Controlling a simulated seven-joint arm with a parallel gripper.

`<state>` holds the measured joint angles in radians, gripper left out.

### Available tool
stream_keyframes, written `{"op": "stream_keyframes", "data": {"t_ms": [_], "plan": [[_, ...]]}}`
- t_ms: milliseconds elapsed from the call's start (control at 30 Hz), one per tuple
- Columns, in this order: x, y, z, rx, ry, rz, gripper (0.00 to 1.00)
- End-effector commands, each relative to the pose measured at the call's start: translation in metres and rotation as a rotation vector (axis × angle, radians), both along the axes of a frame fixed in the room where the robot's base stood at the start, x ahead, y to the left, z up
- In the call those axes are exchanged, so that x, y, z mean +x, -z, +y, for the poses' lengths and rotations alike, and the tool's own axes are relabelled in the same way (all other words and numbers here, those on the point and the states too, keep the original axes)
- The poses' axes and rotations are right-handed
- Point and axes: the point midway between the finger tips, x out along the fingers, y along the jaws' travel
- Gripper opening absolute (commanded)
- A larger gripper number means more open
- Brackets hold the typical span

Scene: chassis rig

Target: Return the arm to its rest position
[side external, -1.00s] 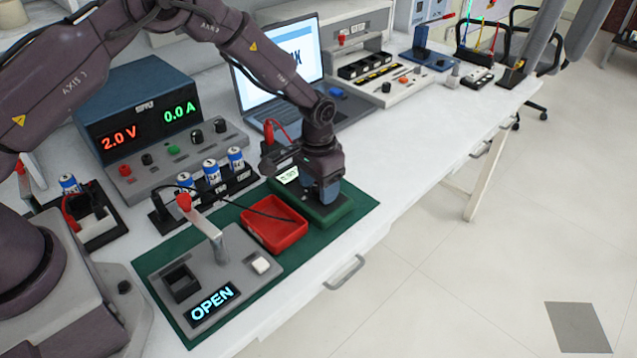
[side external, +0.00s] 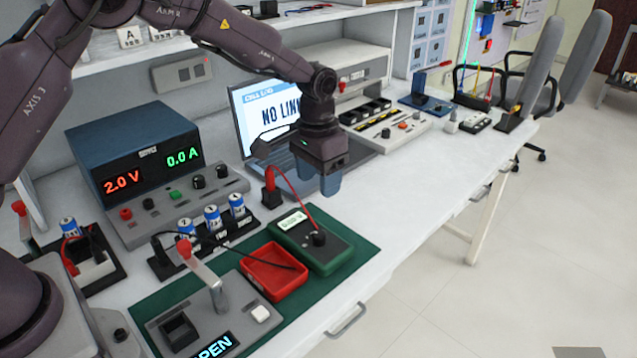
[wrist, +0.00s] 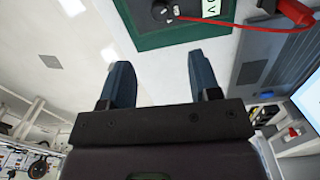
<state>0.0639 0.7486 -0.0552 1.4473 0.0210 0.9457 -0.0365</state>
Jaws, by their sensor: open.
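My gripper (side external: 331,184) hangs above the bench, behind and above the green multimeter (side external: 311,240). Its blue fingers are open and empty; in the wrist view the fingers (wrist: 165,82) stand apart with only bare white bench between them. The multimeter lies on the green mat (side external: 364,262), with a lit display and a dark dial, and its edge shows at the top of the wrist view (wrist: 172,36). A red lead (side external: 297,191) runs to it from a red plug. My arm reaches over the bench from the left.
A red tray (side external: 272,284) lies beside the multimeter, with a dark cable across it. A test fixture with a red-knobbed lever (side external: 216,290) stands at the front. The power supply (side external: 131,150) and laptop (side external: 265,115) stand behind. Bare bench (side external: 400,190) lies to the right.

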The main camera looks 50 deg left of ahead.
Motion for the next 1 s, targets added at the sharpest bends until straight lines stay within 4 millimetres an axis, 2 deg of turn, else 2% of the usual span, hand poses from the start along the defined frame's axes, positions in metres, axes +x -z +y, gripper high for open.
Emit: {"op": "stream_keyframes", "data": {"t_ms": [200,300,367,567,800,1000], "plan": [[-0.003,0.003,0.0,0.0,0.004,0.006,0.57],[-0.018,0.013,0.002,0.005,0.008,0.048,0.57],[-0.031,0.007,0.004,0.008,0.009,0.058,0.57],[-0.082,-0.047,0.016,0.016,0.002,0.024,0.57],[-0.155,-0.11,0.032,0.018,-0.02,-0.085,0.57],[-0.217,-0.143,0.042,0.014,-0.043,-0.205,0.57]]}}
